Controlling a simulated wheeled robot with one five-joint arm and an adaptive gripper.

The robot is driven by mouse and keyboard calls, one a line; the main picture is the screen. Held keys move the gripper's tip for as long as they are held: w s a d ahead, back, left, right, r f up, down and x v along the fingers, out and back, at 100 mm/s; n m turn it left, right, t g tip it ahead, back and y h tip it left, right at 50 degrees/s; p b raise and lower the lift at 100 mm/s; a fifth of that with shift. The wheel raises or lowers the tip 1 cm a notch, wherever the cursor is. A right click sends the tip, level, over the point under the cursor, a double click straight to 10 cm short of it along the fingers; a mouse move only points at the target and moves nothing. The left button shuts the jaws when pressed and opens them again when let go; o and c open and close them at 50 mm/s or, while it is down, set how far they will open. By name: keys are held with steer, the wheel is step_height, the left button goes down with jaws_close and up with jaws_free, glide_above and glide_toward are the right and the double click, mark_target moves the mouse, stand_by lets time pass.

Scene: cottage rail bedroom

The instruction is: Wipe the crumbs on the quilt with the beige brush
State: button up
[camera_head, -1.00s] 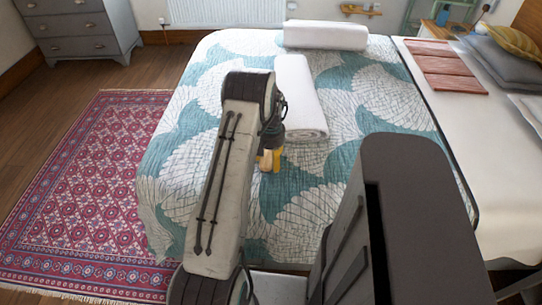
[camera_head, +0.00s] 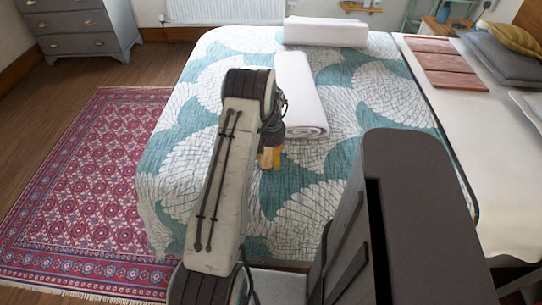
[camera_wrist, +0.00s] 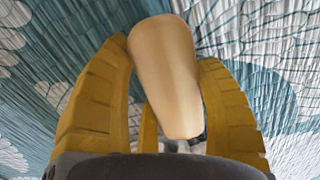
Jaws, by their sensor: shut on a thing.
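The quilt (camera_head: 350,92), teal with white scalloped patches, covers the bed; it also fills the background of the wrist view (camera_wrist: 282,40). My gripper (camera_head: 271,158) is low over the quilt, just in front of a rolled white towel. In the wrist view my gripper's yellow fingers (camera_wrist: 165,95) are shut on the smooth beige handle of the brush (camera_wrist: 163,60). The brush's bristle end is mostly hidden below the handle. In the head view the brush is hidden by my arm and fingers. I cannot make out any crumbs.
A rolled white towel (camera_head: 300,97) lies close beside my gripper, and a folded white towel (camera_head: 326,32) lies farther back. Pillows (camera_head: 497,62) and reddish-brown folded cloth (camera_head: 446,64) are at the right. A red patterned rug (camera_head: 88,190) lies left of the bed.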

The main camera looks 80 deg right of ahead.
mark_target(310, 161)
steer(key=shift+f+b, duration=0.65)
steer(key=shift+f, duration=0.2)
stand_by(0.3)
steer(key=shift+s+d+r, duration=0.1)
steer(key=shift+s+d, duration=0.05)
steer(key=shift+s, duration=1.6)
steer(key=shift+s+d+f+b, duration=0.1)
steer(key=shift+s+b, duration=0.35)
steer(key=shift+s, duration=1.2)
steer(key=shift+s+d+f+b, duration=0.1)
steer(key=shift+s+b, duration=0.3)
steer(key=shift+s, duration=1.25)
steer(key=shift+s+d+r, duration=0.1)
steer(key=shift+s, duration=0.8)
steer(key=shift+s+d+r, duration=0.1)
steer(key=shift+s, duration=0.75)
steer(key=shift+w+d+f, duration=0.15)
steer(key=shift+d+f, duration=0.05)
steer(key=shift+d, duration=0.85)
